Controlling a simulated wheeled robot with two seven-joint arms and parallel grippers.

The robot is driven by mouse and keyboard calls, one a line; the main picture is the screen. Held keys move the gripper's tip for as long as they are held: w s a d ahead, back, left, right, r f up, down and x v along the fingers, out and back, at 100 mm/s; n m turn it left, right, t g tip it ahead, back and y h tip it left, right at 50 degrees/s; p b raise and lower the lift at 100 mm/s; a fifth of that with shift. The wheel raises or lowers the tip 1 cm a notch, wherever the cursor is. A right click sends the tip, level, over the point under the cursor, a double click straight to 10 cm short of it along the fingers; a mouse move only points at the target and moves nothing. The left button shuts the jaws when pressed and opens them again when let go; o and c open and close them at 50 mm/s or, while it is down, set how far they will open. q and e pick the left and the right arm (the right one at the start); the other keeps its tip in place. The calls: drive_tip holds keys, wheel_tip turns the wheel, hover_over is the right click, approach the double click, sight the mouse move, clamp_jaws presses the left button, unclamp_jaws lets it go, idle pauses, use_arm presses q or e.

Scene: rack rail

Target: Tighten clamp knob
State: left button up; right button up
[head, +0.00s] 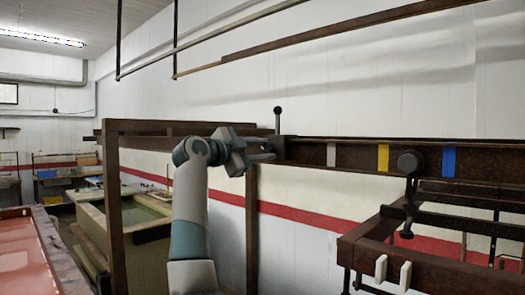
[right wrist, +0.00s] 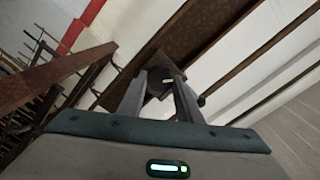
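A long dark rail (head: 350,156) with white, yellow and blue bands runs along the wall. At its left end sits a dark clamp block (head: 278,147) with an upright lever topped by a ball (head: 278,110). A round dark knob (head: 408,162) is in front of the rail farther right. My right gripper (head: 264,151) is at the left end of the rail, close to the block. In the right wrist view its fingers (right wrist: 158,88) are apart, with a dark part near their tips; contact cannot be told. My left gripper is out of view.
A dark frame (head: 440,262) with pale pegs stands below the rail at right. A dark post frame (head: 112,200) and a greenish tub (head: 135,222) are at left. A red-topped table (head: 25,255) is at lower left. Bars hang above.

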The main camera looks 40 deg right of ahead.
drive_tip(key=shift+c, duration=0.7)
drive_tip(key=shift+f, duration=0.1)
